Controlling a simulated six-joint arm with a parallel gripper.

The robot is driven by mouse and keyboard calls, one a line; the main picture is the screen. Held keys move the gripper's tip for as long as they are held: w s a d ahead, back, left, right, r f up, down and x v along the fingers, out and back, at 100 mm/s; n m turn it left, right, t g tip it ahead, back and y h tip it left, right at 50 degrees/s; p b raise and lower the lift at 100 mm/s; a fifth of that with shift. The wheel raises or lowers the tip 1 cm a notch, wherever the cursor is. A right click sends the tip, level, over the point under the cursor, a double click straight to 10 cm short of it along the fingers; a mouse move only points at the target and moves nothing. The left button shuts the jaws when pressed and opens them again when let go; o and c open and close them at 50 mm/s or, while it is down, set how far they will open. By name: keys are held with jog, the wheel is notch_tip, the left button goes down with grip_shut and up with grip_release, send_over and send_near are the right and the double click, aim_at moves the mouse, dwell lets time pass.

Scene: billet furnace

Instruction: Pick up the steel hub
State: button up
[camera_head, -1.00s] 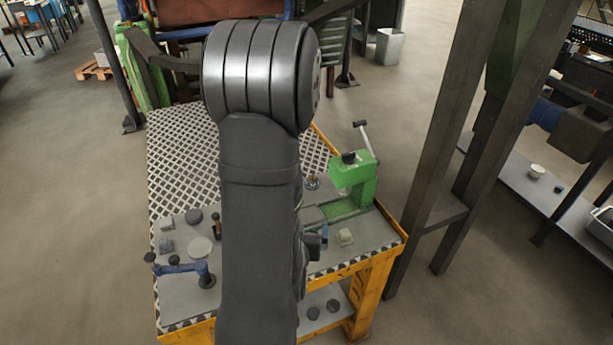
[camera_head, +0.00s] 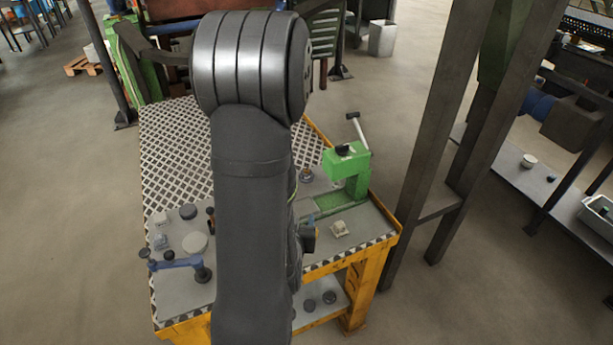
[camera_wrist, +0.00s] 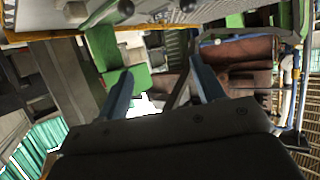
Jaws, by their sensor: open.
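I cannot tell for sure which piece is the steel hub. A pale, blocky piece (camera_head: 340,229) lies on the worktable in front of the green press (camera_head: 347,172). Left of my arm lie a light grey disc (camera_head: 195,243) and a darker round piece (camera_head: 188,211). A small round brass-and-dark part (camera_head: 305,174) stands behind the press base. My gripper (camera_wrist: 161,64) shows in the wrist view with two blue-grey fingers apart and nothing between them. In the head view my arm hides most of it and part of the table.
The worktable (camera_head: 180,140) has a yellow frame and a patterned rear top. A blue clamp-like tool (camera_head: 178,262) lies at its front left. The press handle sticks up. A dark steel post (camera_head: 455,130) stands right of the table. Dark discs (camera_head: 329,297) lie on the lower shelf.

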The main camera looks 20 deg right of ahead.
jog(key=w+d+g+y, duration=0.1)
jog(key=w+d, duration=0.1)
jog(key=w, duration=0.3)
jog(key=w+d+f+m+g, duration=0.1)
jog(key=w, duration=0.4)
jog(key=w+d+f+g+y, duration=0.1)
jog(key=w+d, duration=0.1)
jog(key=w, duration=0.3)
jog(key=shift+d+f+g+y, duration=0.25)
jog(key=shift+d+g+y, duration=0.05)
jog(key=shift+d, duration=0.05)
jog(key=w+d+r+m+g, duration=0.1)
jog(key=w+d+r+g, duration=0.15)
jog(key=w, duration=0.25)
jog(key=m+g, duration=0.2)
jog(key=g, duration=0.1)
send_near(306, 170)
jog(key=shift+y, duration=0.4)
jog(key=x, duration=0.4)
jog(key=shift+w+d+f, duration=0.15)
jog(key=shift+w+d, duration=0.15)
jog(key=shift+d, duration=0.05)
jog(key=shift+s+x, duration=0.1)
jog(key=shift+x, duration=1.25)
jog(key=shift+s+x, duration=0.15)
jog(key=shift+x, duration=1.15)
jog(key=shift+c, duration=0.2)
grip_shut()
